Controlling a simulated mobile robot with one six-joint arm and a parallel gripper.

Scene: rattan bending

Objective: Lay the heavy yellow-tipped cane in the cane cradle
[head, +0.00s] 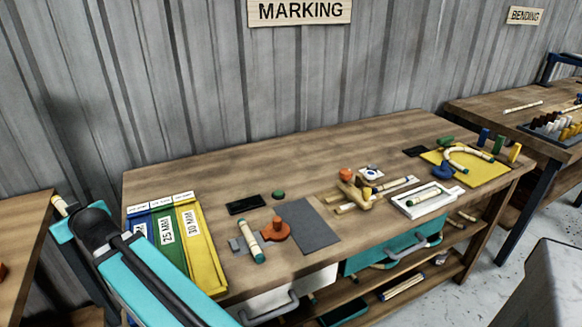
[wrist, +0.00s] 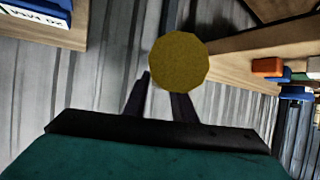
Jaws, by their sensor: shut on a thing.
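My gripper (head: 66,213) is at the left in the head view, raised near the marking table's left end. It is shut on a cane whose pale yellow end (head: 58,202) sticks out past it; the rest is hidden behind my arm. In the wrist view the cane's round yellow tip (wrist: 180,62) faces the camera between the two dark fingers (wrist: 160,95).
The marking table (head: 210,165) carries a blue, green and yellow sorting tray (head: 208,262), a green-ended cane (head: 249,241), an orange stand (head: 276,229), a grey mat (head: 308,226), a white tray (head: 447,205) and a yellow board (head: 488,176). The back left is clear.

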